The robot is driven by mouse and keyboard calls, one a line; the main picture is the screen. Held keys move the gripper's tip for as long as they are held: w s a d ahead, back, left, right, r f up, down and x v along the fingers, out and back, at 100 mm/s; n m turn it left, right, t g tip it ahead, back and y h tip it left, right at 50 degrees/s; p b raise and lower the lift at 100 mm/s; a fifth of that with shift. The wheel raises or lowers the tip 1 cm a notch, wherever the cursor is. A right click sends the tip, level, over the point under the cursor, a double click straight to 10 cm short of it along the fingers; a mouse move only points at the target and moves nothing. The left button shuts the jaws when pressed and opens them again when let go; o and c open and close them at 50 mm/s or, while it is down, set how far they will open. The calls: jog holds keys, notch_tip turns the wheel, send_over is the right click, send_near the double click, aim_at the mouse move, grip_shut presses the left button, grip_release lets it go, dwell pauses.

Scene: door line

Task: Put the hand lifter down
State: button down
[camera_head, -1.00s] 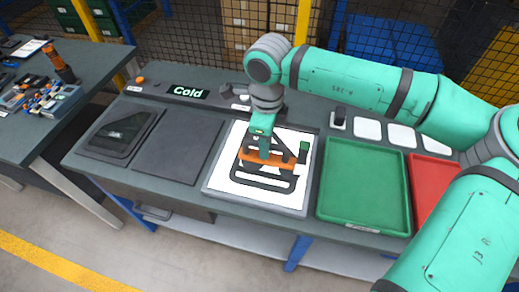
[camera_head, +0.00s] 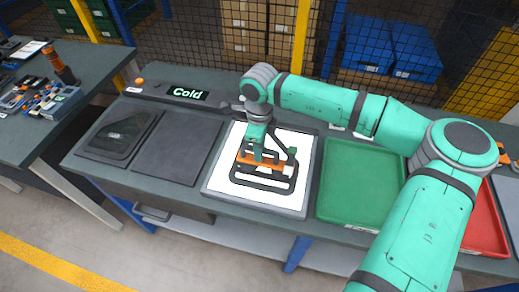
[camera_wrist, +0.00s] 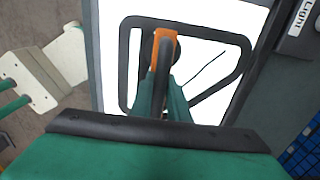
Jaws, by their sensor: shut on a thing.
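Whether the lifter touches the panel I cannot tell. My fingers hide part of the bar.
A green tray (camera_head: 355,205) is right of the panel, with a red tray (camera_head: 483,225) beyond it. Dark plates (camera_head: 178,148) lie to the left. A "Cold" display (camera_head: 187,94) stands behind. A side table (camera_head: 50,110) holds small parts.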

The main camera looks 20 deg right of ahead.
jog(key=c, duration=1.7)
grip_release()
jog(key=shift+f, duration=0.1)
